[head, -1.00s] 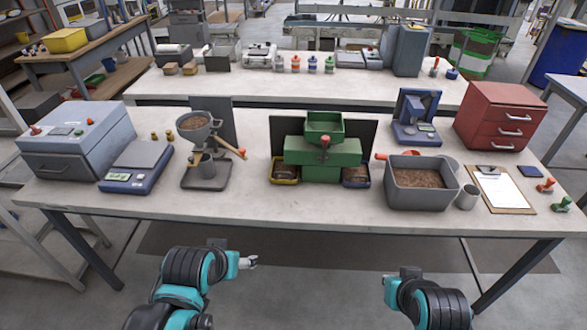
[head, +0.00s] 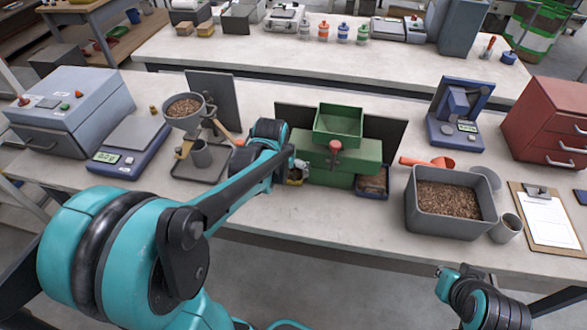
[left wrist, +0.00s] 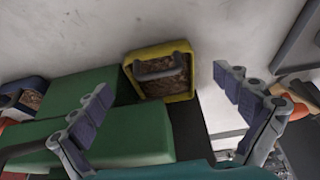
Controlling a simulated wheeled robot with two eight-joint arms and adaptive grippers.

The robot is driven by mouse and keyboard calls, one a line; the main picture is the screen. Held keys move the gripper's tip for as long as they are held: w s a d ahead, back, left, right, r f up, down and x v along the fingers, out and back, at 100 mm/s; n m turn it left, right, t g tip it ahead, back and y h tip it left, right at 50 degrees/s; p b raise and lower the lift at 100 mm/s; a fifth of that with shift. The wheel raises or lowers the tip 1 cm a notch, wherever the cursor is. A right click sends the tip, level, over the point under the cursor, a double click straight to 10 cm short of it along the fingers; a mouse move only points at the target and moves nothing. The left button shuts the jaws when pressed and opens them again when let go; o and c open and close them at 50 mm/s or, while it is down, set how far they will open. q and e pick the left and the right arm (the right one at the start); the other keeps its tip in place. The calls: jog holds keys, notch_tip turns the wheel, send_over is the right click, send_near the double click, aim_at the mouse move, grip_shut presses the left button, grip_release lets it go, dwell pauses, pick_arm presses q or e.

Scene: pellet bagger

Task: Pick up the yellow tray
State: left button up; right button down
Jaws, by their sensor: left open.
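The small yellow tray (head: 295,182) sits on the near bench at the left foot of the green machine (head: 340,160). It is mostly hidden behind my left gripper (head: 297,168) in the head view. In the left wrist view the yellow tray (left wrist: 157,49) shows a grey handle across it and brown pellets inside. My left gripper (left wrist: 162,80) is open there, its two fingers spread to either side of the tray, apart from it. My right gripper (head: 443,271) is low at the right, off the bench's front edge; its jaws are too small to judge.
A blue tray (head: 372,188) sits at the machine's right foot. A funnel stand (head: 200,155) with a wooden-handled tool is close to the left of my forearm. A grey pellet bin (head: 450,225) and red scoop (head: 428,162) are to the right. The front strip of bench is clear.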

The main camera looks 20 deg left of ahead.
aim_at(286, 184)
pick_arm(q)
jog(key=b+x, duration=0.2)
jog(key=x, duration=0.1)
jog(key=b+x, duration=0.1)
jog(key=shift+s+d+f, duration=0.15)
jog(key=shift+f, duration=0.55)
jog(key=shift+r, duration=0.1)
jog(key=c, duration=1.1)
jog(key=shift+o, duration=0.2)
